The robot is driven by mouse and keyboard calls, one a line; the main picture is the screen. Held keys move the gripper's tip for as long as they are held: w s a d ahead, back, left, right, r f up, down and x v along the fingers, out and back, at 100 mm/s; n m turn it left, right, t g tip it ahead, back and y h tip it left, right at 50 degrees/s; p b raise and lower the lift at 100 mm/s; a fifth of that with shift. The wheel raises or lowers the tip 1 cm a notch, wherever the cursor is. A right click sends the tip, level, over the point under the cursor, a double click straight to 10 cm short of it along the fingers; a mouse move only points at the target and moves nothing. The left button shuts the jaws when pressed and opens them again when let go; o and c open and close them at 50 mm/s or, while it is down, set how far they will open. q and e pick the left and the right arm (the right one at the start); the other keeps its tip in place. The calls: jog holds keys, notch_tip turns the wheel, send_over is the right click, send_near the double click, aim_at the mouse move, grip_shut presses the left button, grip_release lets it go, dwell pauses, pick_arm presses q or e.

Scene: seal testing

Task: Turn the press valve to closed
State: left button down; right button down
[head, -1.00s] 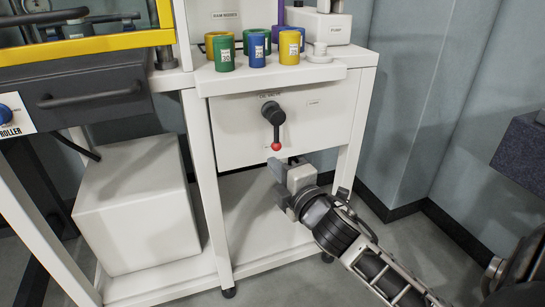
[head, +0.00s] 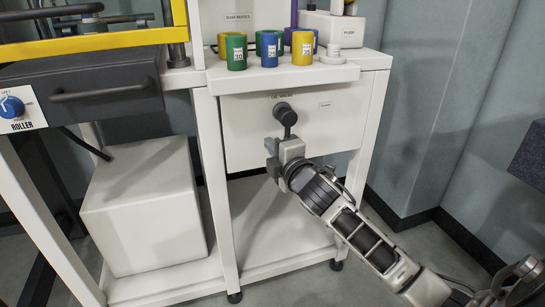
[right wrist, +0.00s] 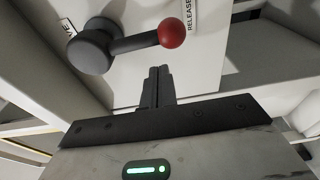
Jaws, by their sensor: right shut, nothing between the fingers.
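The press valve (head: 284,112) is a dark grey round hub with a lever on the white front panel (head: 245,125). In the head view the lever points down, and my right gripper hides its lower end. In the right wrist view the valve hub (right wrist: 95,48) is at upper left. Its lever runs right to a red ball (right wrist: 172,33) beside a "RELEASE" label (right wrist: 190,15). My right gripper (head: 272,150) is in front of the panel just below the lever. In the wrist view its fingertips (right wrist: 158,74) are together, empty, and appear apart from the lever. My left gripper is out of view.
Green, blue and yellow cylinders (head: 302,48) stand on the white shelf (head: 275,78) above the panel. A white box (head: 145,205) sits on the lower shelf at left. White frame legs (head: 219,200) flank the space. The floor at right is partly clear.

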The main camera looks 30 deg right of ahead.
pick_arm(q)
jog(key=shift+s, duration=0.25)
pick_arm(e)
jog(key=shift+s+d, duration=0.3)
jog(key=shift+d, duration=0.3)
jog(key=shift+s+d, duration=0.3)
jog(key=shift+d, duration=0.25)
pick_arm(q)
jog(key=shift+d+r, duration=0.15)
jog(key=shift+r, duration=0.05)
pick_arm(e)
jog(key=shift+r, duration=0.1)
